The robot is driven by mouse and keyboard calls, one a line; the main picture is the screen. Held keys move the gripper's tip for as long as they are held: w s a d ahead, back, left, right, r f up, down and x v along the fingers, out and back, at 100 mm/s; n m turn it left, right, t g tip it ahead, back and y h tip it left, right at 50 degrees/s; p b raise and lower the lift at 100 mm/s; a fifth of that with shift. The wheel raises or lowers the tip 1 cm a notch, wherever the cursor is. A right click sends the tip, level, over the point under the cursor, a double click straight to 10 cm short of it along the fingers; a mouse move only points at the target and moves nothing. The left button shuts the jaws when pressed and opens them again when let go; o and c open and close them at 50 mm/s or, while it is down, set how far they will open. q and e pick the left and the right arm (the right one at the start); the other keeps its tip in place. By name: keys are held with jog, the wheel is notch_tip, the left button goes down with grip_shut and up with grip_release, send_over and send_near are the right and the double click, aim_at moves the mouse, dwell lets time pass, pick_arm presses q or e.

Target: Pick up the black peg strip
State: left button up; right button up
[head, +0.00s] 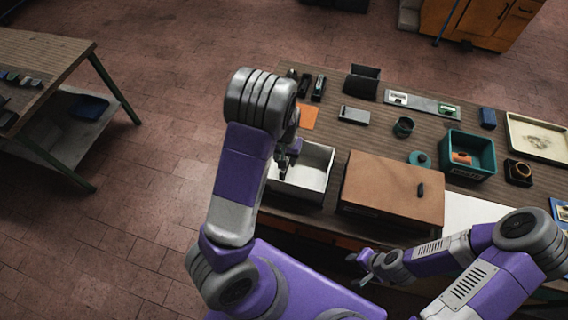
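Two small dark strips lie side by side at the far left of the workbench, one (304,86) plain dark and one (318,87) with a lighter mark. Either may be the black peg strip; they are too small to tell. My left gripper (285,168) points down over the white bin (318,160), short of the strips. It is partly hidden by my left arm, and its fingers are unclear. My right gripper (358,270) is at the bench's front edge, below the brown box, with its fingers apart and nothing between them.
A brown box (385,185) with a small black piece (420,190) on top stands right of the bin. A teal crate (484,142) and cream tray (512,122) stand at right.

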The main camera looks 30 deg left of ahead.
pick_arm(q)
jog(key=f, duration=0.5)
jog(key=shift+w+f, duration=0.25)
jog(key=shift+f, duration=0.15)
grip_shut()
